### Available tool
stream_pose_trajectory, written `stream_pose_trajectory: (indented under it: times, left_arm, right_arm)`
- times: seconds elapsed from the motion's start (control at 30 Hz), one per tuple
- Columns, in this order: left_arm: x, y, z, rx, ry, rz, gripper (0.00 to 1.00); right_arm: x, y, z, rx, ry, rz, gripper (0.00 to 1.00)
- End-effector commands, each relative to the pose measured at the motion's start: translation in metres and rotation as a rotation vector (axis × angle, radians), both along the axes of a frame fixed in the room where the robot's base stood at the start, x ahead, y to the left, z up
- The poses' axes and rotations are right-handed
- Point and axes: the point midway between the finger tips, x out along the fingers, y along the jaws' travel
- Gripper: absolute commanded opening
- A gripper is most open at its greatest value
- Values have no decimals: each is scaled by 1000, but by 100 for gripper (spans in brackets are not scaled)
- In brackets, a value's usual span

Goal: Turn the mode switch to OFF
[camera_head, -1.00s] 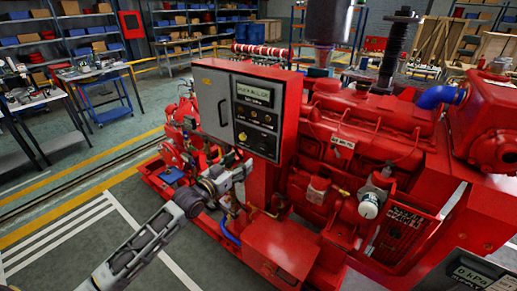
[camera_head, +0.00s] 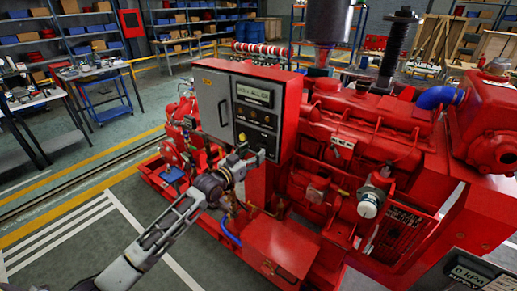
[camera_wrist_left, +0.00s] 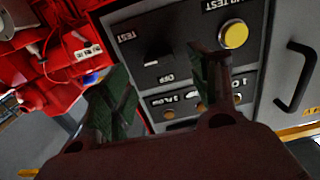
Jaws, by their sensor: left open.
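The mode switch (camera_wrist_left: 151,60) is a dark knob with a white mark on the black panel. It shows in the left wrist view between my fingertips, with upside-down TEST and OFF labels around it. My left gripper (camera_wrist_left: 157,64) is open, with one finger on either side of the switch; I cannot tell whether either touches it. In the head view my left gripper (camera_head: 250,157) is at the lower part of the control cabinet (camera_head: 212,100) front and hides the switch. My right gripper is not in view.
A round yellow button (camera_wrist_left: 235,36) sits beside the switch, near one finger. The cabinet has a black handle (camera_wrist_left: 296,77) and a display (camera_head: 254,94). The red engine (camera_head: 365,130) fills the right side.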

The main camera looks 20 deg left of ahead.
Motion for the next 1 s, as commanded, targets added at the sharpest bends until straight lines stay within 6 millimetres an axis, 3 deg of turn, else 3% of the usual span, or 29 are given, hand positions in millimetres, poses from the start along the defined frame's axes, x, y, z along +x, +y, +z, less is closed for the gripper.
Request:
stream_pose_trajectory:
  times: [0.5, 1.0]
  left_arm:
    - [35, -13, 1, -1, -2, 0, 61]
    - [40, -15, 0, 1, 0, -1, 61]
  right_arm:
    - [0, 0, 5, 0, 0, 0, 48]
    - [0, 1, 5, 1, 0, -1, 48]
